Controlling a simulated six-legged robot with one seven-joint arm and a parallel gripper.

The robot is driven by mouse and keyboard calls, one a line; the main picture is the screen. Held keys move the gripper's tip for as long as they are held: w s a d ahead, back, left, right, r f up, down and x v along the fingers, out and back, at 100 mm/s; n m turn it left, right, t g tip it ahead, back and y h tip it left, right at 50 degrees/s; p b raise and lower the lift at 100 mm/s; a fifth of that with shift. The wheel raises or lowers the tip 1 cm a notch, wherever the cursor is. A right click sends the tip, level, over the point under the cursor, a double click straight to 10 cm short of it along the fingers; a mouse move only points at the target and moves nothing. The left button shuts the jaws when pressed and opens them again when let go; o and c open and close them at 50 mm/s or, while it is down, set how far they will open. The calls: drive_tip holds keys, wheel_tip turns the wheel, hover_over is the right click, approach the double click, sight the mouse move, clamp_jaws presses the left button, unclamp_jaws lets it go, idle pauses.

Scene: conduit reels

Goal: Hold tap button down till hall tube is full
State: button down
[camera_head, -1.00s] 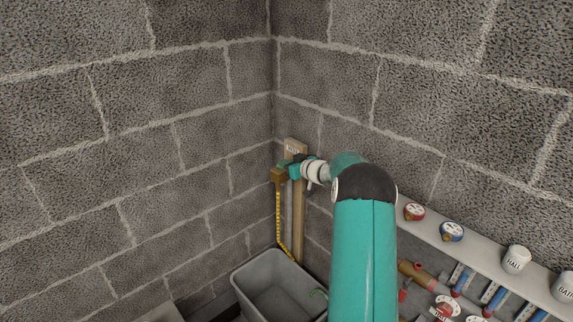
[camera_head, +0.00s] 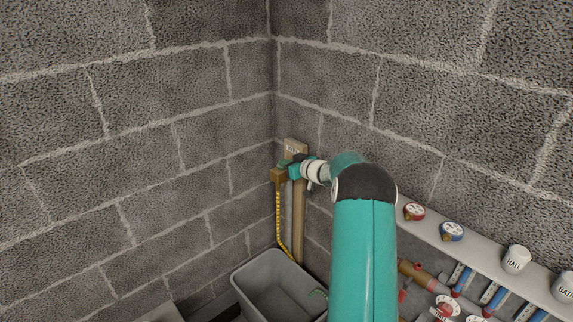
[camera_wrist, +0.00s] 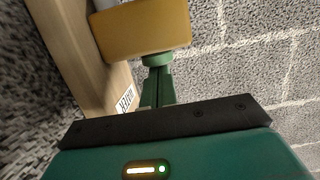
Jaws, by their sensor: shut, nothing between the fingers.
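The brass tap block (camera_head: 278,175) is on a wooden post in the corner, with a yellow hose hanging from it. In the wrist view the tap block (camera_wrist: 140,28) has a round green button (camera_wrist: 157,59) on the side facing me. My gripper (camera_head: 290,165) is shut and empty at the tap. In the wrist view its green fingertips (camera_wrist: 157,72) meet the button and appear to touch it; how far it is pressed cannot be told. A white cup marked HALL (camera_head: 515,260) is on the shelf at right. Blue-filled tubes (camera_head: 494,294) show below; which is the hall one is unclear.
A grey trough (camera_head: 275,285) stands below the tap in the corner. The white shelf (camera_head: 480,252) along the right wall carries a red gauge (camera_head: 414,212), a blue gauge (camera_head: 452,232) and a second labelled cup (camera_head: 564,286). Pipes and a red valve lie beneath. Block walls close the corner.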

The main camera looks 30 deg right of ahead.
drive_tip(key=shift+f, duration=0.3)
drive_tip(key=s+d+r, duration=0.1)
drive_tip(key=s+r, duration=0.6)
drive_tip(key=s, duration=0.2)
drive_tip(key=shift+s+d, duration=0.2)
drive_tip(key=shift+s, duration=0.15)
